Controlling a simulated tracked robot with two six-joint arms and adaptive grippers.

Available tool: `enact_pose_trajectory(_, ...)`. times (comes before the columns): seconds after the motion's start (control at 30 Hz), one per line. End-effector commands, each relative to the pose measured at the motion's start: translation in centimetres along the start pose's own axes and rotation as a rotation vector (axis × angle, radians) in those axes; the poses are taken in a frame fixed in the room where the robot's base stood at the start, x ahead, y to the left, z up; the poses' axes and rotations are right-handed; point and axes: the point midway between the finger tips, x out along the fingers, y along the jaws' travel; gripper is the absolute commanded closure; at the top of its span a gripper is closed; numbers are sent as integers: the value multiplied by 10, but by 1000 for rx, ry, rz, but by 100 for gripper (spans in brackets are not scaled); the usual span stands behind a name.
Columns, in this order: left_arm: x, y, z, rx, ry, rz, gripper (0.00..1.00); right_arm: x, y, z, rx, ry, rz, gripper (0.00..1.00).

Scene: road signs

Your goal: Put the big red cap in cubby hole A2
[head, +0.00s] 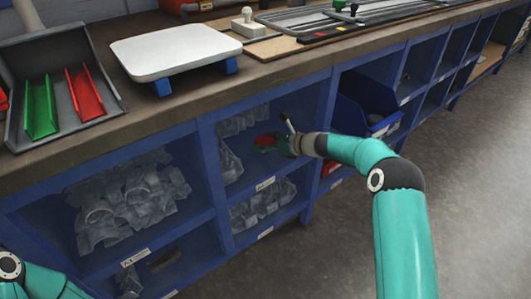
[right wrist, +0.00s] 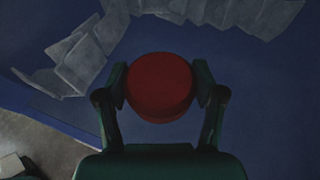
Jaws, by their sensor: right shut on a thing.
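The big red cap (head: 264,140) is inside the middle upper cubby hole (head: 285,172) in the head view. The label (head: 265,184) on that cubby's front edge is too small to read surely. My right gripper (head: 272,144) reaches into this cubby from the right and is shut on the cap. In the right wrist view the round red cap (right wrist: 160,87) sits between the two fingers of my right gripper (right wrist: 160,92), above a blue surface. My left gripper is out of view; only part of my left arm shows at the lower left.
Crumpled clear plastic bags (head: 130,200) fill the left cubby, and more bags (head: 230,160) lie in the middle one. A blue bin (head: 365,108) stands in the cubby to the right. Blue dividers bound each hole. The worktop above holds a white scale (head: 175,50).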

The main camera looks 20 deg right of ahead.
Motion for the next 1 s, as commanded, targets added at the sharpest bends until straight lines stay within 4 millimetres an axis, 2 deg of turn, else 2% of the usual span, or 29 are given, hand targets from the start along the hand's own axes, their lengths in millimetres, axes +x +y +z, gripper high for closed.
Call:
enact_pose_trajectory(0.03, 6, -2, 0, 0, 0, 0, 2, 4, 0, -12, 3, 2, 1, 55)
enact_pose_trajectory(0.2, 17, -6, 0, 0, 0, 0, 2, 14, 0, -36, 2, 2, 1, 55)
enact_pose_trajectory(0.47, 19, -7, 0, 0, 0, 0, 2, 18, -1, -37, 1, 1, 0, 55)
enact_pose_trajectory(0.5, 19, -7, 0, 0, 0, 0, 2, 18, -1, -37, 2, 1, 0, 29)
enact_pose_trajectory(0.63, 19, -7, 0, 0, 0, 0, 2, 18, -1, -37, 2, 1, 0, 7)
enact_pose_trajectory(1.0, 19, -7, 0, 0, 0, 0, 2, 16, -2, -36, 1, 1, -1, 7)
